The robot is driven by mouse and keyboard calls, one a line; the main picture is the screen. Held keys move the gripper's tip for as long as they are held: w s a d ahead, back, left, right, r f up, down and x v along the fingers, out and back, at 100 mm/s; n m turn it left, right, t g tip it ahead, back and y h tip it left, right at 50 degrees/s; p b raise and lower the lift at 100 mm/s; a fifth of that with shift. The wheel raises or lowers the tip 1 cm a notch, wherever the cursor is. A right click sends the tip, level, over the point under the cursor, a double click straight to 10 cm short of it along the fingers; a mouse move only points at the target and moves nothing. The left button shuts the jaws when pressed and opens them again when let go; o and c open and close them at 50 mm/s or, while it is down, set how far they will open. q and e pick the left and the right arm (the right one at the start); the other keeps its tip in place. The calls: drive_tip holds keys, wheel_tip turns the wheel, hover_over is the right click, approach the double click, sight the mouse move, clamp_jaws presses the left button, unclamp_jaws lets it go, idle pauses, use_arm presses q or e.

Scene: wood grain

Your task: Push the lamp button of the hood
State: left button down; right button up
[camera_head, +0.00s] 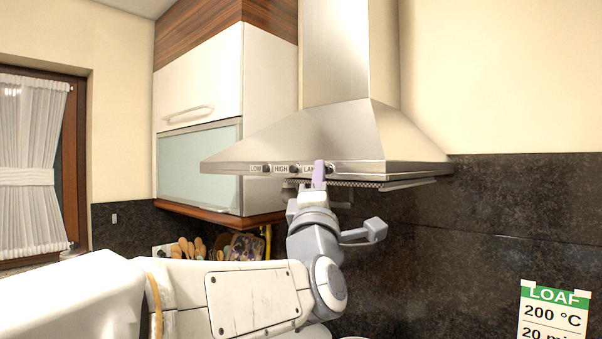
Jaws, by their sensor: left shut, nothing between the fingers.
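The steel range hood (315,135) hangs on the back wall, with its chimney rising above it. Along its front edge is a row of small dark buttons with labels reading LOW, HIGH and a partly covered one starting "LA". My left gripper (319,174) is shut and empty, pointing up at the hood's front edge. Its purple-grey fingertips overlap the right end of the labels and hide the lamp button. I cannot tell whether they touch it. My right gripper is not in view.
A white wall cabinet (198,75) with a frosted lower door stands left of the hood. A LOAF note (553,312) is at the lower right.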

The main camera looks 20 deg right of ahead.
use_arm(q)
drive_tip(key=shift+s+a+b, duration=0.35)
drive_tip(key=shift+a+b, duration=0.15)
drive_tip(key=shift+a, duration=0.05)
drive_tip(key=s+a+b, duration=0.3)
drive_tip(key=a+b, duration=0.2)
drive_tip(key=shift+s, duration=0.15)
drive_tip(key=shift+f, duration=0.1)
idle(0.4)
